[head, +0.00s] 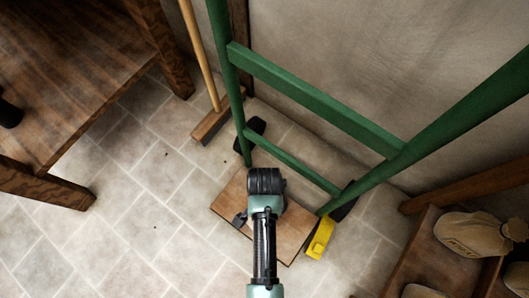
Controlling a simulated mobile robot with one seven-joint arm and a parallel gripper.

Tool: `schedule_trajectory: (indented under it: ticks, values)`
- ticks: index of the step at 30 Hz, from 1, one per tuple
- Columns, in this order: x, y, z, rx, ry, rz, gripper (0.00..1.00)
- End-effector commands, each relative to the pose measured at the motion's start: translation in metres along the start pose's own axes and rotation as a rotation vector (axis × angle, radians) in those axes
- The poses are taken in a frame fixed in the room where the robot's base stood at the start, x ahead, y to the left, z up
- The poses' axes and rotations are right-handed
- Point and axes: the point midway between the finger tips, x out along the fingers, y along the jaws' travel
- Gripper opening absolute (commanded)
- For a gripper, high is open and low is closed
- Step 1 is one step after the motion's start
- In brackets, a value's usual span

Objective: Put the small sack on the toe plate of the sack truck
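The green sack truck (312,105) stands against the wall, its black wheels on the floor. Its toe plate seems to be the brown wooden-looking plate (290,235) at its foot; my arm covers the middle, and no sack shows on its visible parts. A tan sack (470,233) with dark lettering lies on a wooden rack at the right. Parts of other sacks (517,278) show at the lower right edge; I cannot tell which is the small sack. My gripper (240,218) shows only as a small dark part beside my arm, over the plate; its fingers are not clear.
A yellow block (320,238) stands on the floor by the truck's right wheel. A broom (214,119) leans at the wall left of the truck. A wooden table (70,80) fills the upper left. The wooden rack (420,240) bounds the right. Tiled floor is clear at lower left.

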Motion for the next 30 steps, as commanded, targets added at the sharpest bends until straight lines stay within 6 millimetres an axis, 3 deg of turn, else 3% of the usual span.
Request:
schedule_trajectory:
  ticks: [13, 14, 18, 26, 30]
  values:
    - [0.007, -0.002, -0.002, 0.000, 0.004, -0.005, 0.00]
    - [0.008, -0.001, -0.001, 0.000, 0.001, -0.001, 0.75]
    - [0.008, 0.000, -0.001, 0.000, 0.001, -0.001, 1.00]
    - [0.007, 0.000, -0.001, 0.000, 0.001, -0.001, 1.00]
    - [-0.008, -0.001, -0.001, 0.000, 0.002, -0.002, 1.00]
